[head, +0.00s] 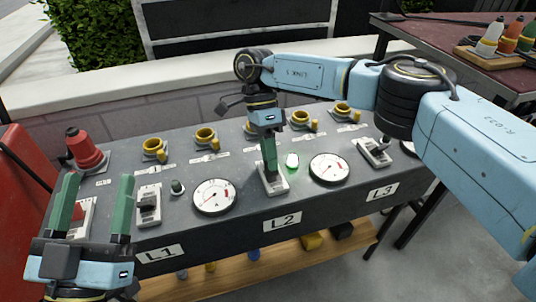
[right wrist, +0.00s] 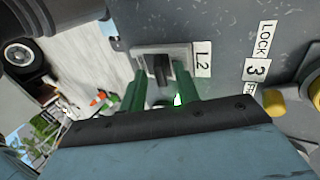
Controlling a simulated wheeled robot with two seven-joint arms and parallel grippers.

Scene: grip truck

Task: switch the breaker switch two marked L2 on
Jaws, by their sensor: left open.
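The L2 breaker (head: 274,186) is a pale plate with a dark lever on the grey panel, above the L2 label (head: 283,221). My right gripper (head: 270,172) points down over it and hides most of the lever. In the right wrist view, the dark lever (right wrist: 161,68) stands between the two green fingers (right wrist: 161,82), beside the L2 label (right wrist: 202,59). The fingers are apart, with gaps beside the lever. A lamp (head: 292,160) right of the breaker glows green. My left gripper (head: 95,205) is open and empty at the panel's left end.
The L1 breaker (head: 149,205) and its dark lamp (head: 177,187) are to the left; the L3 breaker (head: 374,152) is to the right. Round dials (head: 215,197) sit between them. Yellow sockets (head: 205,136) line the back, and a red plug (head: 86,152) stands back left.

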